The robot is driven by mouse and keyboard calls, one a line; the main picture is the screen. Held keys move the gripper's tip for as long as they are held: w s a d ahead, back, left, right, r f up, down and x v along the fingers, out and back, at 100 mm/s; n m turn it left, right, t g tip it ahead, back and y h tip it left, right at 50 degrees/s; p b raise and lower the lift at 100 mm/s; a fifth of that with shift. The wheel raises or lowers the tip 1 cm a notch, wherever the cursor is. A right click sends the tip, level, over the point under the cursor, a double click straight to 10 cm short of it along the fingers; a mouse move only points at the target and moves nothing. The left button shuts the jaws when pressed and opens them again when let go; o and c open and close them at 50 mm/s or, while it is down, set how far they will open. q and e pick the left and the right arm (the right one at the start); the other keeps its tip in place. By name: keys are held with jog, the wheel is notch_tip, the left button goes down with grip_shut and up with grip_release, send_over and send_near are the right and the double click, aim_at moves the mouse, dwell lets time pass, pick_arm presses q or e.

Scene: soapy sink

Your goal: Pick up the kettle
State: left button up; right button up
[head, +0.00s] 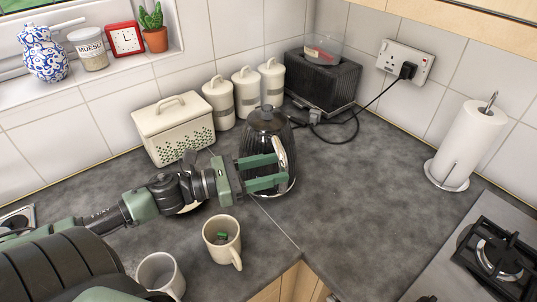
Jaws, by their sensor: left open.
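The kettle (266,122) is dark and shiny with a lid knob on top and a pale handle on its right side. It stands upright on the grey worktop near the back corner. My left gripper (283,174) is open, with its green fingers in front of the kettle's lower body and pointing right. The fingers reach the area of the handle, and they hide part of the kettle. I cannot tell whether they touch it. My right gripper is not in view.
A cream mug (222,240) and a white mug (160,273) stand near the front. A bread bin (172,135), canisters (219,104) and a black toaster (322,85) line the back. A paper towel roll (470,143) and a hob (490,250) are right. The worktop (365,195) right of the kettle is clear.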

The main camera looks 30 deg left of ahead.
pick_arm(q)
jog(key=p+x, duration=0.1)
jog(key=x, duration=0.1)
jog(key=p+x, duration=0.1)
jog(key=x, duration=0.2)
jog(key=shift+d+p, duration=0.3)
jog(key=shift+d, duration=0.15)
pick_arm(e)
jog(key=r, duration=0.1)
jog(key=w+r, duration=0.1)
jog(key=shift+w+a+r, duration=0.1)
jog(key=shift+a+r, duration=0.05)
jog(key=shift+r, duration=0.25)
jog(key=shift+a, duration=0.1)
pick_arm(q)
jog(key=c, duration=0.3)
grip_shut()
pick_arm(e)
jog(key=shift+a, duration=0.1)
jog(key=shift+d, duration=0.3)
